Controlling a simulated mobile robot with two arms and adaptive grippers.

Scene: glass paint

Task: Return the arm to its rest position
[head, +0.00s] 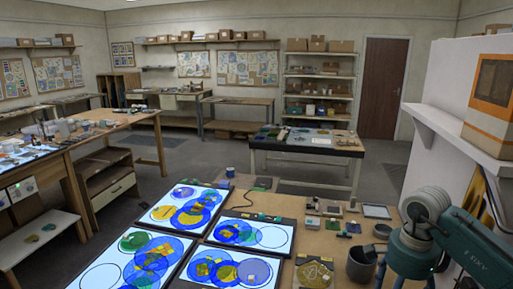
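My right arm (430,225) comes in from the right edge, bent over the right side of the near wooden worktop (340,226). My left arm and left gripper are not in view.
Lit panels with blue, yellow and green glass-like discs (185,209) fill the worktop's left and middle. Small blocks, a framed tile (376,211) and a pot (382,231) lie near the arm. A white wall shelf (460,135) holds an orange-and-tan box (490,100) above.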

